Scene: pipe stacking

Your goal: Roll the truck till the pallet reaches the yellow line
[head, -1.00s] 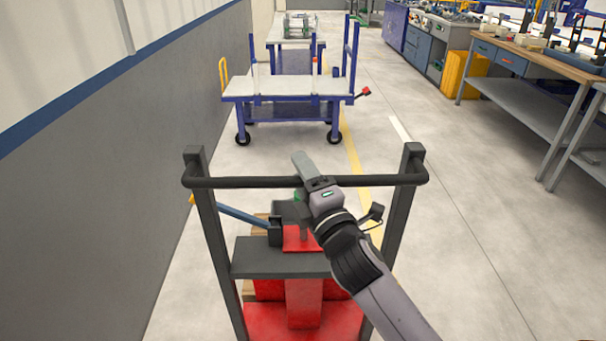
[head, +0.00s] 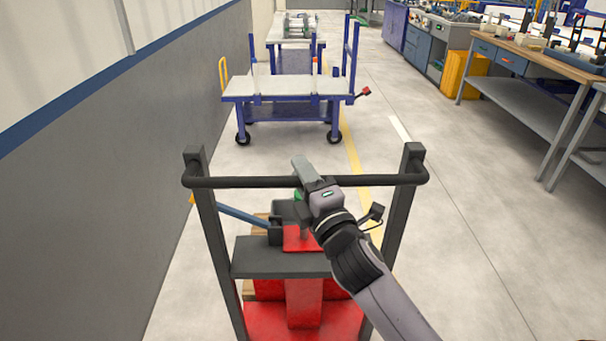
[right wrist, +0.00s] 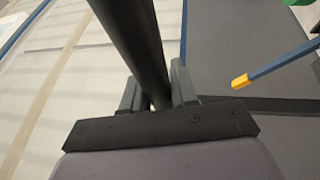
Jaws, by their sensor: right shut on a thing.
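The truck has a black push frame with a crossbar handle (head: 240,182) and a red body (head: 300,300) below it, near in the head view. My right gripper (head: 308,178) is shut on the crossbar. In the right wrist view the black bar (right wrist: 135,50) passes between my right gripper's fingers (right wrist: 158,98). A small part of a wooden pallet (head: 256,284) shows behind the truck's frame; most of it is hidden. The yellow line (head: 352,155) runs along the floor ahead and to the right of the truck. My left gripper is not in view.
A blue cart (head: 285,90) with a pale top stands on the floor ahead. A grey wall (head: 90,220) runs close along the left. Workbenches (head: 540,55) stand on the right. The floor between truck and benches (head: 460,240) is clear.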

